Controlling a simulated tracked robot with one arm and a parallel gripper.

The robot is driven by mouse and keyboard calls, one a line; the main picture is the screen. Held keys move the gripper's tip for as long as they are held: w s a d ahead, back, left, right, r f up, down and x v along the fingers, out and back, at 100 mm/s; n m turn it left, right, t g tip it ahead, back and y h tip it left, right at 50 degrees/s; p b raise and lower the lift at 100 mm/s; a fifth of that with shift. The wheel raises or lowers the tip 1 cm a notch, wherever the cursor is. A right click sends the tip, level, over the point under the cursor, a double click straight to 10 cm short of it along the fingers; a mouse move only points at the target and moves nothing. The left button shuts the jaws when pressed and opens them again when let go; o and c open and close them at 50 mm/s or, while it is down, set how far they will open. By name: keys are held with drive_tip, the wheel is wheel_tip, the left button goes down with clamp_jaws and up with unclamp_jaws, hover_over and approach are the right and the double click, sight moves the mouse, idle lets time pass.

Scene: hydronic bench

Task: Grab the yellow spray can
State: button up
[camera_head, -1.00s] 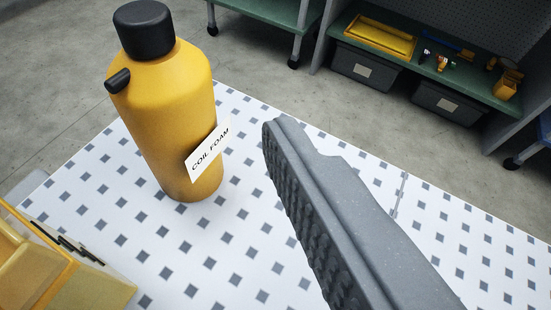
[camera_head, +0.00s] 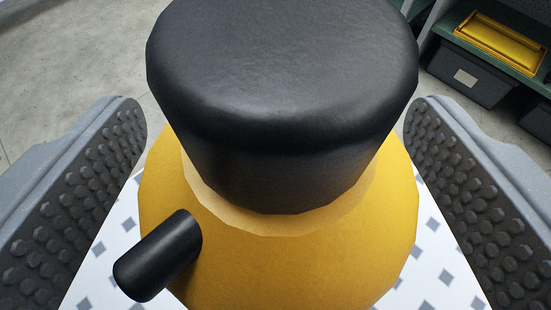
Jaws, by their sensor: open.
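The yellow spray can (camera_head: 300,265) fills the middle of the view, close to the camera. It has a large black cap (camera_head: 280,90) on top and a short black nozzle (camera_head: 158,256) at its lower left. My gripper (camera_head: 275,125) is open, with one grey ribbed jaw on each side of the can. A gap shows between each jaw and the cap. Whether the jaws touch the can's body cannot be told. The can's lower body and its label are hidden.
The white table top with grey diamonds (camera_head: 432,255) shows around the can. Behind at the right is a green shelf with a yellow tray (camera_head: 500,42) and a dark bin (camera_head: 468,80) below. Bare concrete floor (camera_head: 70,50) lies at the back left.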

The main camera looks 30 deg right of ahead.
drive_tip(key=shift+x, duration=0.8)
drive_tip(key=shift+r, duration=0.1)
drive_tip(key=shift+c, duration=0.3)
drive_tip(key=c, duration=1.2)
